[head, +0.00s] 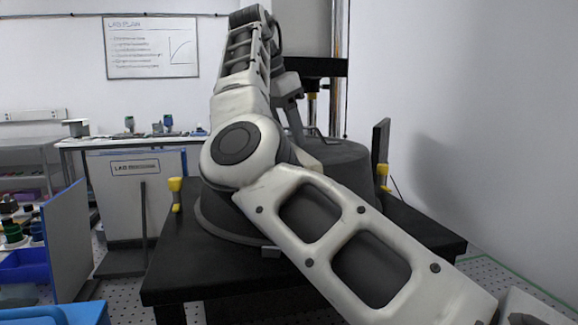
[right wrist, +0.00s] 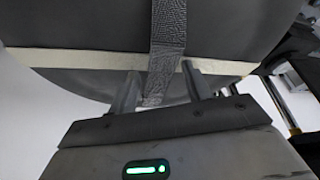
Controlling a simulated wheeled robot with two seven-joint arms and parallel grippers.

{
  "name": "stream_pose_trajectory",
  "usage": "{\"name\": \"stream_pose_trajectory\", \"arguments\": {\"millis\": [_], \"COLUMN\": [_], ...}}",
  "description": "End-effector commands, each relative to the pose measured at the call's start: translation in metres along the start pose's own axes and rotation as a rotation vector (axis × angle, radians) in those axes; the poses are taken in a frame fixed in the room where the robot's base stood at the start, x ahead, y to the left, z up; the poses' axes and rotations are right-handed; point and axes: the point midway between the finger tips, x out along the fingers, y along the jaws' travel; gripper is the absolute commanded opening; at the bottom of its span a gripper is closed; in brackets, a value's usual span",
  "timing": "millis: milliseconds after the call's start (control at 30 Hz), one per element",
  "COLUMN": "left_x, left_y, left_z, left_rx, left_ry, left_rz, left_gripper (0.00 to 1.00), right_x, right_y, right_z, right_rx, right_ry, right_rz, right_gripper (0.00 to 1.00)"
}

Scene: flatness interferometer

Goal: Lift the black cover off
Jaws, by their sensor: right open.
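The black cover (head: 345,165) is a wide, dark, round shape on a black table (head: 175,262) in the head view; my right arm hides much of it. In the right wrist view its dark grey surface (right wrist: 80,40) fills the top, with a pale band (right wrist: 75,79) along it. A grey woven strap (right wrist: 167,35) crosses the band. My right gripper (right wrist: 158,72) is open, with one finger on each side of the strap. I cannot tell whether the fingers touch it. My left gripper is out of view.
Yellow-topped posts (head: 175,192) (head: 382,175) stand on either side of the cover. A dark upright plate (head: 380,142) stands at the right. A dark column apparatus (head: 310,70) rises behind. A blue bin (head: 25,265) is at the left.

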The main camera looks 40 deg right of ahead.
Motion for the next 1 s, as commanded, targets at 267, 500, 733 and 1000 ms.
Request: {"name": "stream_pose_trajectory", "arguments": {"millis": [267,500,733,1000], "left_x": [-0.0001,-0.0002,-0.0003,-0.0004], "left_y": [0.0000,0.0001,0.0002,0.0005], "left_z": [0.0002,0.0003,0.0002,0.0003], "left_rx": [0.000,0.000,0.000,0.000], "left_ry": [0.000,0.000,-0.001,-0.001], "left_rz": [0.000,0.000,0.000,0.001], "left_gripper": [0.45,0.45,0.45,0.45], "right_x": [0.0010,0.0012,0.0004,-0.0040], "right_y": [-0.0002,-0.0004,-0.0003,-0.0003], "right_z": [0.0008,0.0009,0.0004,-0.0014], "right_rx": [-0.001,-0.003,-0.002,-0.002], "right_ry": [0.000,0.000,0.001,0.001], "right_rz": [0.000,0.000,-0.002,-0.002], "right_gripper": [0.00,0.00,0.00,0.00]}}
